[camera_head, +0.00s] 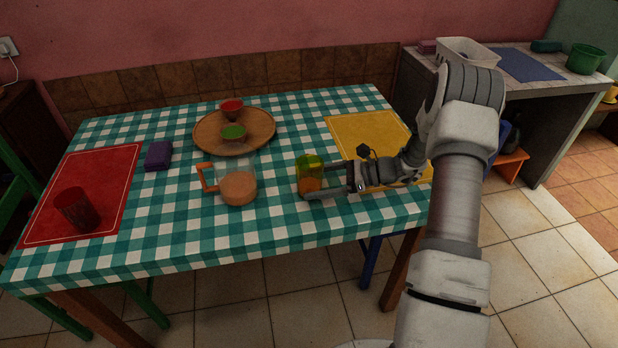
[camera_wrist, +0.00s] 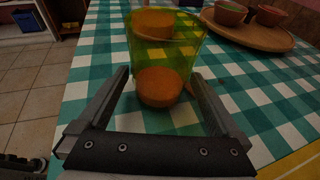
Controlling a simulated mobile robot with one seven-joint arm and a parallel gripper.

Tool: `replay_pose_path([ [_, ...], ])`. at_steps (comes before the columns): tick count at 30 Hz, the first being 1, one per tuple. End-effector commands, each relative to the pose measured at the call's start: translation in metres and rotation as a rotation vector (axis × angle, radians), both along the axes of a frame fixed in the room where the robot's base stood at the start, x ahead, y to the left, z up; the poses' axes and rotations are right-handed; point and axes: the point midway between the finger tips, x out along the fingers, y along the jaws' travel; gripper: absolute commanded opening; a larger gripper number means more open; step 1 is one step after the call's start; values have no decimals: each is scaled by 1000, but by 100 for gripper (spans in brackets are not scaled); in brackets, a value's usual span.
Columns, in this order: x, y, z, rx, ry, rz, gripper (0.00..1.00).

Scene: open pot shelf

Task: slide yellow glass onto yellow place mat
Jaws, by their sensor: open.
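The yellow glass (camera_head: 309,173), see-through with orange contents low in it, stands upright on the checked tablecloth, left of the yellow place mat (camera_head: 368,135) with a strip of cloth between. In the wrist view the glass (camera_wrist: 165,55) is straight ahead, its base between the finger ends. My gripper (camera_head: 318,183) reaches in from the right, low over the table, its fingers open on either side of the glass; it also shows in the wrist view (camera_wrist: 160,76). I cannot tell whether either finger touches the glass. My arm hides part of the mat's right side.
A clear jug (camera_head: 238,184) with an orange handle stands close left of the glass. A red mat (camera_head: 112,172) with a red cup (camera_head: 76,210) and a purple block (camera_head: 158,155) are at left.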

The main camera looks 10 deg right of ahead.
Motion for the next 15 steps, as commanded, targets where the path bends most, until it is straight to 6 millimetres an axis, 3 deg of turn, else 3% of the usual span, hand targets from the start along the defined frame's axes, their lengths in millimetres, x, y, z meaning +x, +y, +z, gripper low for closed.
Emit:
replay_pose_path([
  [13,2,7,-2,0,0,0,100],
  [15,2,7,-2,0,0,0,87],
])
